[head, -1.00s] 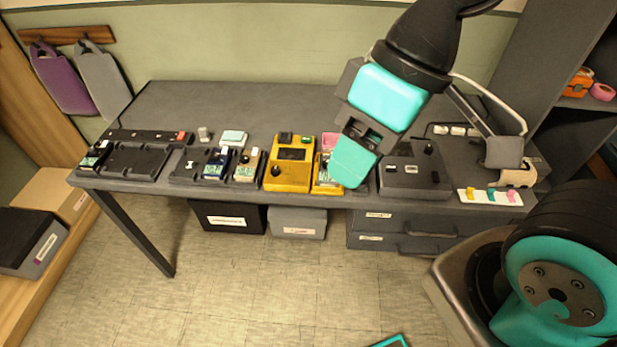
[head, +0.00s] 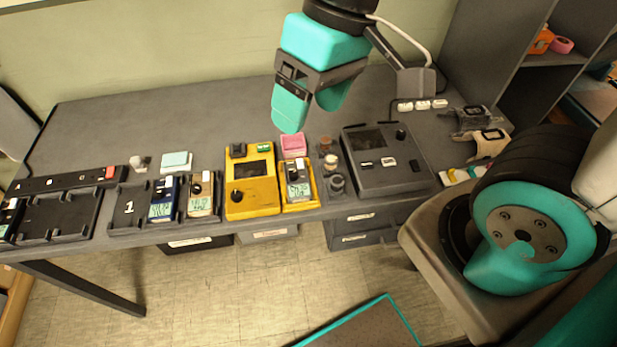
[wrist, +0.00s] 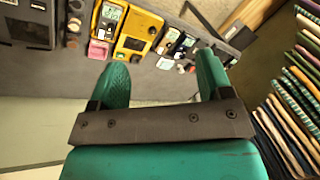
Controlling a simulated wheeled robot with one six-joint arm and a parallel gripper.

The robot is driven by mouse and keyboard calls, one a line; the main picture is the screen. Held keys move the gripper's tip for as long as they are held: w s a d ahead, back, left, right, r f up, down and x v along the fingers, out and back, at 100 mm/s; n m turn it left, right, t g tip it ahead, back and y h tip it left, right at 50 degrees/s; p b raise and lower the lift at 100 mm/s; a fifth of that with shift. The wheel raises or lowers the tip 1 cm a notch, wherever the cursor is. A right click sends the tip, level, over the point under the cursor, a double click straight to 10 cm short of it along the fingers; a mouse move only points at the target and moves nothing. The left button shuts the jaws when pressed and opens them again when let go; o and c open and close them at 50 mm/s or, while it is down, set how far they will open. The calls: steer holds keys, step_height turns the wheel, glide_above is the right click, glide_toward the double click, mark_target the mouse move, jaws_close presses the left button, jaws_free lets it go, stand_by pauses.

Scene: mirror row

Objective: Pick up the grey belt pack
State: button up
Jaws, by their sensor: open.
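My gripper (head: 312,117) is open and empty, above the table's middle, behind the yellow tester and pink block; its spread fingers (wrist: 163,68) also show in the wrist view. Several small packs with screens stand at the table's front: one with a blue body (head: 163,203), one tan (head: 201,196), one in a yellow holder (head: 299,184), and one cut off at the left edge (head: 8,212). I cannot tell for sure which is the grey belt pack; the cut-off one's body colour is unclear. None is between the fingers.
A yellow tester (head: 251,183), a pink block (head: 293,145) and a dark grey console (head: 385,162) crowd the front of the grey table (head: 110,120). The table's back left is clear. A rack of strips (wrist: 290,110) shows at the wrist view's right.

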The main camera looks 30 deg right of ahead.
steer(key=w+d+f+m+h+b, duration=0.3)
steer(key=w+f+m+b, duration=0.4)
steer(key=w+f, duration=0.75)
steer(key=m+p, duration=0.1)
glide_above(297, 174)
steer(key=f, duration=1.2)
steer(key=shift+s+a+f, duration=0.2)
steer(key=shift+a+f, duration=0.05)
steer(key=shift+f, duration=0.1)
steer(key=shift+w+d+f+p, duration=0.1)
steer(key=shift+f+p, duration=0.25)
steer(key=shift+f, duration=1.25)
steer(key=shift+w+d+f+p, duration=0.1)
steer(key=shift+f+p, duration=0.2)
steer(key=shift+f, duration=1.25)
steer(key=c, duration=0.8)
